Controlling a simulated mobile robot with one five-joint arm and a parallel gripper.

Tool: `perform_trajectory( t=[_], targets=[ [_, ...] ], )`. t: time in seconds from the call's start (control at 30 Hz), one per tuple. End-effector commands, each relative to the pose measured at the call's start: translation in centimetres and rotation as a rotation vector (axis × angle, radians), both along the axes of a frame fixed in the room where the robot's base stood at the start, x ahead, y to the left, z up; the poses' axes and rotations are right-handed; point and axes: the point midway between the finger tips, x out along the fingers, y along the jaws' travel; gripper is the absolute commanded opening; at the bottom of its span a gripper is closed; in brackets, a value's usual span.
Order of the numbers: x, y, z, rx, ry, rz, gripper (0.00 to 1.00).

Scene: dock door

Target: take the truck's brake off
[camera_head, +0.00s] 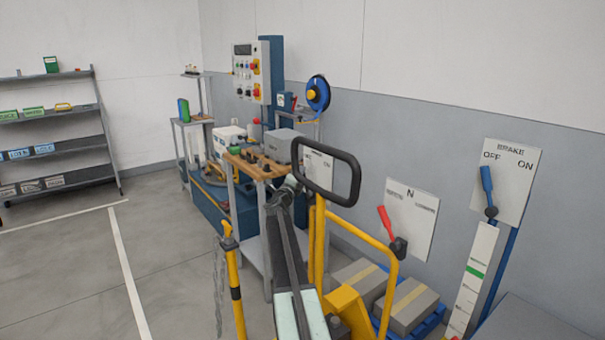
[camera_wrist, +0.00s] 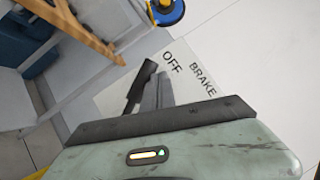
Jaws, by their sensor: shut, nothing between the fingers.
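In the wrist view a pale panel (camera_wrist: 112,98) reads BRAKE and OFF; its other end is hidden behind my gripper. A dark lever (camera_wrist: 140,88) on it leans toward OFF. My gripper (camera_wrist: 160,78) is shut and empty, its grey fingers just right of the lever in the picture; I cannot tell whether they touch. In the head view the panel that seems to be this one (camera_head: 320,177) is partly behind a black handle loop, its lettering unreadable. A nearer panel (camera_head: 513,178) reads BRAKE, OFF, ON, with a blue lever (camera_head: 486,180) leaning toward OFF.
A yellow pallet truck (camera_head: 346,303) with a black loop handle (camera_head: 354,177) stands close to my arm. A panel marked N (camera_head: 418,220) has a red lever (camera_head: 386,219). Boxes (camera_head: 408,304), a workbench (camera_head: 266,168) and a blue reel (camera_head: 318,92) are nearby. Floor at left is clear.

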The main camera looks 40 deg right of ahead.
Motion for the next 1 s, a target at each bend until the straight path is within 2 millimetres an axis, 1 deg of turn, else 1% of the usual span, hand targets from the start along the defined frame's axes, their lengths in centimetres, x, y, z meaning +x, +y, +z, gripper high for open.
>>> perform_trajectory(
  t=[0.17,0.27,0.4,0.53,0.63,1.0],
  targets=[
    [-0.6,1.3,-0.4,0.000,0.001,0.002,0.00],
    [-1.3,2.7,-0.8,-0.001,0.000,0.002,0.00],
    [-2.4,5.2,-1.4,0.000,-0.001,0.002,0.00],
    [-3.1,6.8,-1.7,0.000,-0.001,0.001,0.00],
    [-3.2,7.0,-1.7,0.000,0.000,-0.001,0.00],
    [-3.2,7.0,-1.6,0.000,0.000,-0.001,0.00]
  ],
)
